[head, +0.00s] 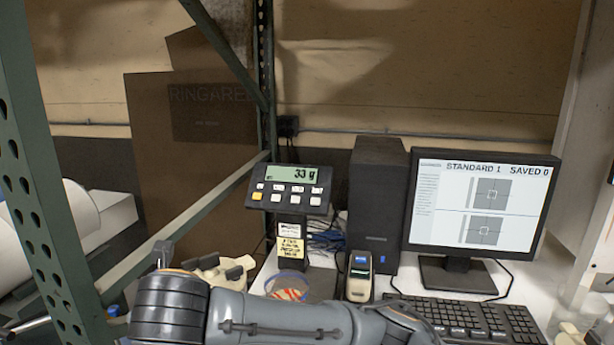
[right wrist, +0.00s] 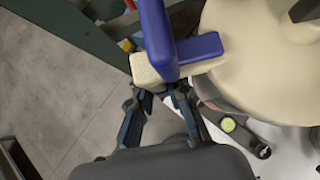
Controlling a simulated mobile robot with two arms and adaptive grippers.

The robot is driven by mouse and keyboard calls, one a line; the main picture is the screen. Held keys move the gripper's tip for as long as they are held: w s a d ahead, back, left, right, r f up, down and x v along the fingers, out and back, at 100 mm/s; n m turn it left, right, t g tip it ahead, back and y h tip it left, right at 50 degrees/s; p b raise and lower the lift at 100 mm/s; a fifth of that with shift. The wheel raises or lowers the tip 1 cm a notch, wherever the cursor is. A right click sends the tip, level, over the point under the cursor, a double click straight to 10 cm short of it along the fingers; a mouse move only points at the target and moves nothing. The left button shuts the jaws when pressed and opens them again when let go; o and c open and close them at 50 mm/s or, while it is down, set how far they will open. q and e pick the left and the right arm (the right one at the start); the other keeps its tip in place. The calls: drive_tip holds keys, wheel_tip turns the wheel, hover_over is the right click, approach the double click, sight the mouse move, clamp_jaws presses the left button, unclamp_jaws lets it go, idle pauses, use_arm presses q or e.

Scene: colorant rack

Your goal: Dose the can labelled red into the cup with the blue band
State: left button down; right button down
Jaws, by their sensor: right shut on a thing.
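In the right wrist view my right gripper (right wrist: 158,95) is shut on a cream block with a blue handle (right wrist: 200,48); the exact contact is partly hidden. Beside it is a large round cream body (right wrist: 262,60). No label reading red is legible on it. In the head view a low clear cup (head: 290,284) with a thin bluish band and red-and-white stripes sits by the scale post, partly behind my arm. The scale display (head: 289,188) reads 33 g. My left gripper is not in view.
A monitor (head: 481,205) reads "STANDARD 1 SAVED 0". A keyboard (head: 470,318), a dark computer tower (head: 376,200) and a small cream-and-black device (head: 359,276) stand on the white desk. Green rack posts (head: 45,190) rise at the left. Grey floor (right wrist: 60,90) shows in the wrist view.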

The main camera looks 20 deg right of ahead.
drive_tip(key=w+f+m+h+b, duration=0.1)
drive_tip(key=w+f+m+h, duration=0.1)
drive_tip(key=w, duration=0.4)
wheel_tip(320, 180, down, 3)
drive_tip(key=shift+w+r+m, duration=0.15)
drive_tip(key=shift+w+m, duration=0.2)
drive_tip(key=shift+m, duration=0.15)
drive_tip(key=shift+d+r, duration=0.15)
drive_tip(key=shift+r, duration=0.05)
